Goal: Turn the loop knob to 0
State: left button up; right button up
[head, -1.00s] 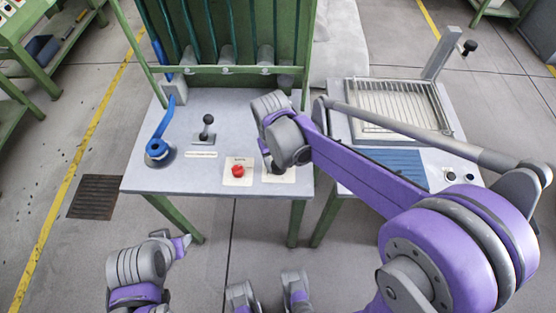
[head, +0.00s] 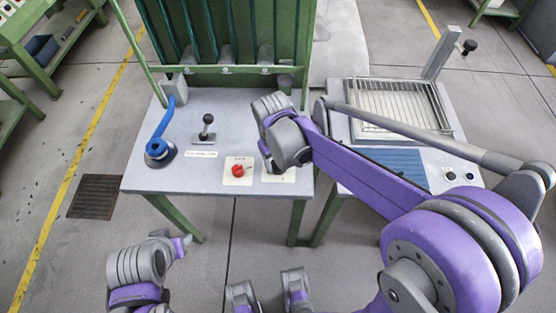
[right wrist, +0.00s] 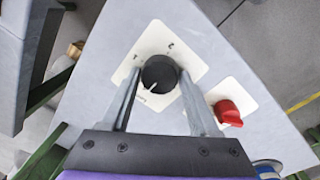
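In the right wrist view a round black knob (right wrist: 158,75) sits on a white square plate (right wrist: 150,42) with dark markings too small to read. Its white pointer mark faces the lower left. The two grey fingers of my right gripper (right wrist: 160,80) stand on either side of the knob, with slim gaps seeming to show. In the head view my right wrist hides the knob and the gripper, and only part of the white plate shows.
A red knob (right wrist: 229,112) on its own white plate is close beside the right finger; it also shows in the head view (head: 238,170). A black lever (head: 207,128) and a blue handle (head: 158,147) stand farther left on the grey tabletop (head: 185,180).

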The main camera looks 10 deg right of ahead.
jog(key=o, duration=0.3)
jog(key=r, duration=0.3)
jog(key=r+p, duration=0.1)
jog(key=r, duration=0.6)
jog(key=shift+s+a+r, duration=0.15)
jog(key=shift+a+r, duration=0.2)
jog(key=shift+r, duration=0.05)
jog(key=s+d+m+t+p, duration=0.1)
jog(key=s+d+p, duration=0.1)
jog(key=s, duration=0.2)
jog(key=s+d+m+t+p, duration=0.1)
jog(key=s+d+t+p, duration=0.1)
jog(key=s, duration=0.3)
jog(key=s+d+m+t+p, duration=0.1)
jog(key=s+d+t+p, duration=0.1)
jog(key=s, duration=0.3)
jog(key=shift+d+r+m+y+p, duration=0.15)
jog(key=shift+d+m+y+p, duration=0.3)
jog(key=shift+d, duration=0.3)
